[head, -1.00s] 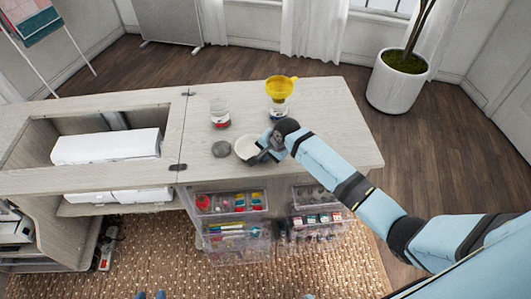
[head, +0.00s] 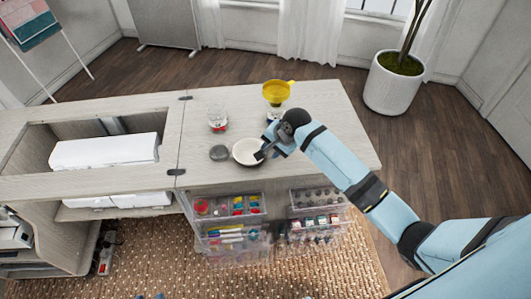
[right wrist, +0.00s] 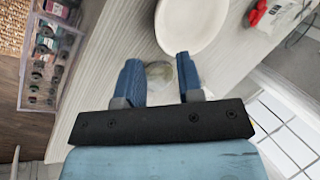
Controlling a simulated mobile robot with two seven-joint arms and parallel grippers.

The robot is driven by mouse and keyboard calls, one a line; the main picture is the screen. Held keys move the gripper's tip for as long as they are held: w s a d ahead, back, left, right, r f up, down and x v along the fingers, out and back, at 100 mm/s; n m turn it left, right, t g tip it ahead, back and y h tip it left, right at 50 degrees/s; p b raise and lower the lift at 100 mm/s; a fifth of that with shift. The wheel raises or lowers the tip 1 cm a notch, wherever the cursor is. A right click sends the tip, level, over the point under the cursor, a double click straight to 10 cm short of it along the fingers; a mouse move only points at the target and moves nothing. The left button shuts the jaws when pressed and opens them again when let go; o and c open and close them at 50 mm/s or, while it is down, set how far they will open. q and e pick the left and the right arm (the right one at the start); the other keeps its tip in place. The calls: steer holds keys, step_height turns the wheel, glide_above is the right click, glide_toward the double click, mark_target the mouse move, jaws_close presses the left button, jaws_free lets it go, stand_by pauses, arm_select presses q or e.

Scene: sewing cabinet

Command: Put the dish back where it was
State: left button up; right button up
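The white round dish (head: 246,152) lies flat on the cabinet top (head: 330,150), near its front edge. My right gripper (head: 265,153) is at the dish's right edge. In the right wrist view the gripper (right wrist: 158,70) has its two blue fingers apart, and the dish (right wrist: 193,22) lies just beyond the fingertips. A grey-green round patch (right wrist: 159,73) shows between the fingers; I cannot tell what it is. Whether a finger touches the rim is unclear. My left gripper is in neither view.
A dark grey round object (head: 219,152) sits just left of the dish. Behind are a glass jar (head: 217,120) with red in it and a yellow funnel (head: 277,93) on another jar, partly hidden by my arm. Clear drawers (head: 232,205) hang below the front edge.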

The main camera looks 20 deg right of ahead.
step_height(320, 180, up, 4)
steer(key=s, duration=0.2)
steer(key=s+a+f+n+t, duration=0.35)
steer(key=s+f+n, duration=0.35)
steer(key=s+f, duration=0.5)
steer(key=s+a+n+t, duration=0.2)
steer(key=s+n, duration=0.4)
steer(key=s, duration=0.8)
steer(key=shift+r+n+t, duration=0.4)
steer(key=shift+t, duration=0.25)
